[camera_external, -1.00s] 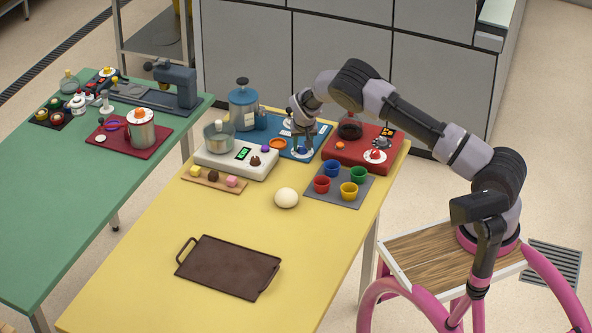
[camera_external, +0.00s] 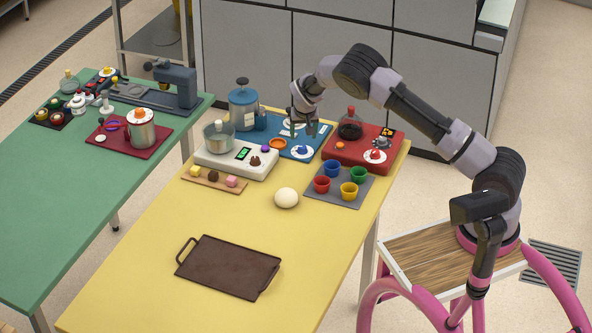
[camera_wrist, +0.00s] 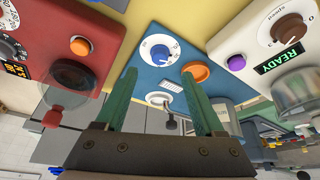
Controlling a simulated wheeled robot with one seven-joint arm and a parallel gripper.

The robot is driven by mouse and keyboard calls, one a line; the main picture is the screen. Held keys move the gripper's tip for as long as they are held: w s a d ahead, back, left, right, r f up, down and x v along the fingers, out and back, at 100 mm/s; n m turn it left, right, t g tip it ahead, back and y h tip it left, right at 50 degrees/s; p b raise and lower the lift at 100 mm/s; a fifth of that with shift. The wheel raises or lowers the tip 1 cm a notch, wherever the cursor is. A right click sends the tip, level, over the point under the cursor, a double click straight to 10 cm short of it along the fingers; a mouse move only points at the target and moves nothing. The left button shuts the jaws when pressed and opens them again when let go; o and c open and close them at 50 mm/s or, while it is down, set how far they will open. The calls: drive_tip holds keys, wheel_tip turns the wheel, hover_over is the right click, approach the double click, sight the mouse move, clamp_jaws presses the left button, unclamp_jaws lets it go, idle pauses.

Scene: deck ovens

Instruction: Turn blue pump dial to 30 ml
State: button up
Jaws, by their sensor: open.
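The blue pump dial (camera_external: 302,151) is a blue knob on a round white scale, on the front of a blue base plate (camera_external: 272,145). It also shows in the wrist view (camera_wrist: 160,52), apart from the fingers; its marks are too small to read surely. My gripper (camera_external: 305,132) is open and empty. It hangs above the blue plate, a little higher than the dial. In the wrist view, its two green fingers (camera_wrist: 165,92) stand apart, with the dial between and beyond their tips. A blue pump canister (camera_external: 243,108) stands at the plate's back left.
A red unit (camera_external: 345,155) with a flask (camera_external: 350,129) stands close on the right. A white scale (camera_external: 222,160) with a pot stands on the left. An orange ring (camera_external: 278,143) lies beside the dial. Colored cups on a grey mat (camera_external: 318,197) and a dough ball (camera_external: 287,198) are in front.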

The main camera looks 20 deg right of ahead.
drive_tip(key=shift+v, duration=1.8)
drive_tip(key=s+d+r+m+y, duration=0.1)
drive_tip(key=s+d+r, duration=0.4)
drive_tip(key=r, duration=0.4)
drive_tip(key=s+d+r+y, duration=0.1)
drive_tip(key=s+d+r, duration=0.35)
drive_tip(key=r, duration=0.55)
drive_tip(key=s+d+r+m+y, duration=0.15)
drive_tip(key=s+d+r, duration=0.3)
drive_tip(key=r, duration=0.45)
drive_tip(key=s+d+r+t, duration=0.1)
drive_tip(key=s+d+r, duration=0.1)
drive_tip(key=s, duration=0.7)
drive_tip(key=s+d+r+n+t, duration=0.1)
drive_tip(key=s+d+r, duration=0.1)
drive_tip(key=s, duration=0.8)
drive_tip(key=s+d+r, duration=0.2)
drive_tip(key=s+r, duration=0.2)
drive_tip(key=s, duration=0.6)
drive_tip(key=shift+s+n+t, duration=0.25)
drive_tip(key=shift+n+t, duration=0.1)
drive_tip(key=shift+t, duration=0.05)
drive_tip(key=shift+w+r, duration=0.1)
drive_tip(key=shift+r, duration=0.05)
